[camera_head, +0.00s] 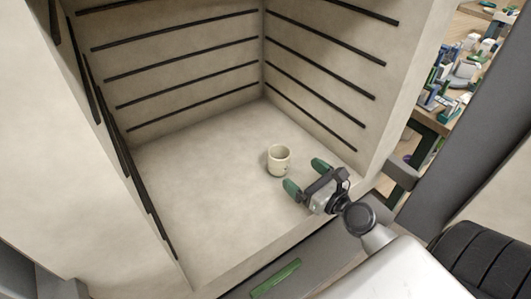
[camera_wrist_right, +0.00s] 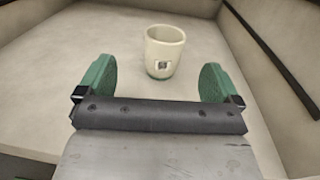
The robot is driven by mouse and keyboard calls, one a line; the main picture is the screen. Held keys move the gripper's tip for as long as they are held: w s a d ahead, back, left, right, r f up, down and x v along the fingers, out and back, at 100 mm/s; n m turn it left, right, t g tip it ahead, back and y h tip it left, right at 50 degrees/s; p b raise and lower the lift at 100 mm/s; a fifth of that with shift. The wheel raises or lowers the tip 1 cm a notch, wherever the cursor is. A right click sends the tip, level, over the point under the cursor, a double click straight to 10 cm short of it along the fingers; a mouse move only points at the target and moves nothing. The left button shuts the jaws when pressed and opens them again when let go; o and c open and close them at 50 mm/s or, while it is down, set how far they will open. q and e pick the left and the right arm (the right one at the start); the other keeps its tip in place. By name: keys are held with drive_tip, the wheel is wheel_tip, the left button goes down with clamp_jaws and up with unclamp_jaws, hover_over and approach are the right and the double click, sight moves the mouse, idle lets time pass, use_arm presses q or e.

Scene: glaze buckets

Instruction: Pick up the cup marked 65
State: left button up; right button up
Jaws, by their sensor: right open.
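A cream cup (camera_head: 278,162) stands upright on the floor of a kiln-like chamber, towards its right side. My right gripper (camera_head: 306,177) is open, with green fingertips, just short of the cup. In the right wrist view the gripper (camera_wrist_right: 154,82) is empty, and the cup stands ahead, roughly centred between the fingers and apart from them. My left gripper is not in view.
The chamber floor (camera_head: 200,180) is bare around the cup. Pale walls with dark horizontal grooves (camera_head: 185,72) enclose it at the left, back and right. A green strip (camera_head: 275,279) is on the dark front edge.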

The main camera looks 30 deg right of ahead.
sight(287, 159)
drive_tip(key=shift+w+r+p, duration=0.2)
drive_tip(key=shift+w+p, duration=0.1)
drive_tip(key=shift+w, duration=0.3)
drive_tip(key=shift+w+r+p, duration=0.2)
drive_tip(key=shift+w+p, duration=0.05)
drive_tip(key=shift+w, duration=0.3)
drive_tip(key=shift+w+a+f+p, duration=0.1)
drive_tip(key=shift+w+a+p, duration=0.05)
drive_tip(key=shift+w, duration=0.5)
drive_tip(key=shift+w+a+f+p, duration=0.1)
drive_tip(key=shift+w+p, duration=0.05)
drive_tip(key=shift+w, duration=0.45)
drive_tip(key=shift+w+f, duration=0.1)
drive_tip(key=shift+w, duration=0.2)
drive_tip(key=w, duration=0.4)
drive_tip(key=shift+w+a+f, duration=0.15)
drive_tip(key=shift+w+f, duration=0.05)
drive_tip(key=shift+f, duration=0.15)
drive_tip(key=shift+w, duration=0.2)
drive_tip(key=c, duration=0.4)
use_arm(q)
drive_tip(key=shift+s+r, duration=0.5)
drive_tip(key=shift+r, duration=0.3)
use_arm(e)
drive_tip(key=c, duration=0.7)
